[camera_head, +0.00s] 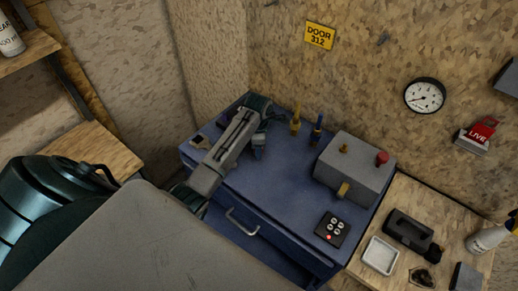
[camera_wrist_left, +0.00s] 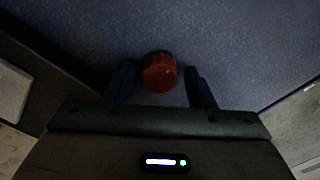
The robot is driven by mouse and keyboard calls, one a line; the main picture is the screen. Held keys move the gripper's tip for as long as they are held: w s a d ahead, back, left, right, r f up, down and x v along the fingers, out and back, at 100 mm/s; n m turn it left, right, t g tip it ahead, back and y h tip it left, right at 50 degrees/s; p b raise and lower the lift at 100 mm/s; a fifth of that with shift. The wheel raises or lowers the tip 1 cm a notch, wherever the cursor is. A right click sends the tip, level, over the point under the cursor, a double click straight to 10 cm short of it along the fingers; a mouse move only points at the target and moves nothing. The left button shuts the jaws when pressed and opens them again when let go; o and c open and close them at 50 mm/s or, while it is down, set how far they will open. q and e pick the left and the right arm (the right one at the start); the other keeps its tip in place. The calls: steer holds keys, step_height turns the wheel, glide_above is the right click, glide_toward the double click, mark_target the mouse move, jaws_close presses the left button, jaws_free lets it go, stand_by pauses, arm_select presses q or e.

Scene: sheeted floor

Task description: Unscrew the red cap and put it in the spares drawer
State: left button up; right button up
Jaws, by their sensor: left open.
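A red round cap (camera_wrist_left: 160,72) shows in the left wrist view between the two fingers of my left gripper (camera_wrist_left: 159,70), over a speckled blue surface. There is a gap on both sides, and the fingers are open. In the head view my left gripper (camera_head: 258,149) points down over the blue cabinet top (camera_head: 285,180), and no red cap shows at its fingers. A drawer front with a metal handle (camera_head: 240,224) faces forward. My right gripper is out of view.
A black button pad (camera_head: 332,230) lies at the front right. A wooden bench at right holds a white tray (camera_head: 380,256) and a black case (camera_head: 410,231).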

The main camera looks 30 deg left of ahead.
arm_select(q)
steer(key=m, duration=0.6)
steer(key=shift+m, duration=0.3)
steer(key=m, duration=0.7)
steer(key=shift+c, duration=0.2)
steer(key=c, duration=1)
steer(key=n, duration=0.9)
steer(key=shift+n, duration=0.3)
steer(key=n, duration=1)
